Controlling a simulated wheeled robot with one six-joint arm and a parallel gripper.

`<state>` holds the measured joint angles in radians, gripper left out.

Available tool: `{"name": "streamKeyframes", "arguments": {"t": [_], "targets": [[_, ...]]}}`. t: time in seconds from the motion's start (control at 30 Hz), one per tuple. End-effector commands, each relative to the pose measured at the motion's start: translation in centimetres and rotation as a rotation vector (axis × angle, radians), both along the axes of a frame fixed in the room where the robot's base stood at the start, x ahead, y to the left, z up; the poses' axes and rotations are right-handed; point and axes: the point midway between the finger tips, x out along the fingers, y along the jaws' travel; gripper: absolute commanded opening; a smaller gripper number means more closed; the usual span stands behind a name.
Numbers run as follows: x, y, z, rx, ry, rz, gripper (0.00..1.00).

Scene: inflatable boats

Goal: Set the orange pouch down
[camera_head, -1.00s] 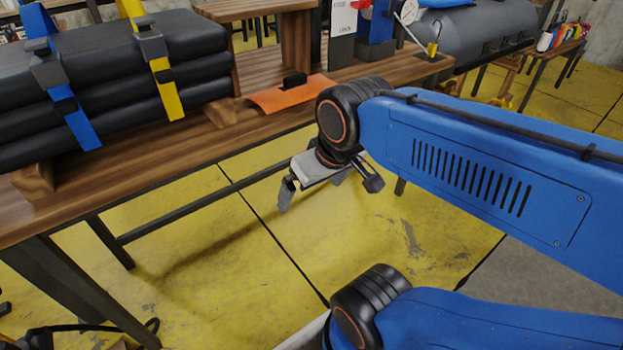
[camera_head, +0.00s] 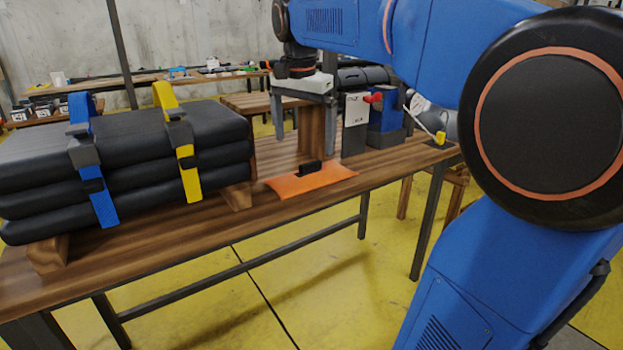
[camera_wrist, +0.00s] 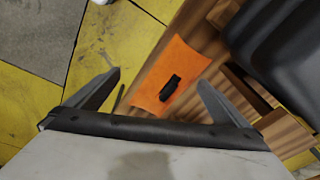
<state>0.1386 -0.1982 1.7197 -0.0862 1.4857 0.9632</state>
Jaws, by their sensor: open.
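The orange pouch (camera_head: 322,181) lies flat on the wooden bench (camera_head: 200,218), close to its front edge, with a black handle or clip (camera_head: 310,168) on top. In the wrist view the pouch (camera_wrist: 188,62) lies ahead of the fingers, with its black clip (camera_wrist: 170,88) in the middle.
A stack of black folded pads (camera_head: 120,155) with blue and yellow straps rests on wooden blocks left of the pouch. A wooden stand (camera_head: 316,130) rises behind it. A blue device (camera_head: 386,120) and a white card (camera_head: 356,108) stand to the right. Bare bench lies right of the pouch.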

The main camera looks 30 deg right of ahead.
Motion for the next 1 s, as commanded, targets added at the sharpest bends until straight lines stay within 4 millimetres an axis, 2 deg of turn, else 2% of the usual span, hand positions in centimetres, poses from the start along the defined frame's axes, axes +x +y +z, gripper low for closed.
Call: {"name": "streamKeyframes", "arguments": {"t": [0.03, 0.2, 0.3, 0.5, 0.67, 1.0], "targets": [[1.6, -0.7, 0.7, 0.003, 0.011, -0.058, 1.00], [5.3, -2.9, 2.9, 0.010, 0.041, -0.260, 1.00], [6.8, -3.9, 3.7, 0.012, 0.054, -0.349, 1.00], [8.1, -4.9, 4.3, 0.011, 0.065, -0.437, 1.00], [8.2, -5.1, 2.7, 0.011, 0.069, -0.443, 1.00], [8.2, -5.8, -3.3, 0.011, 0.068, -0.441, 1.00]]}}
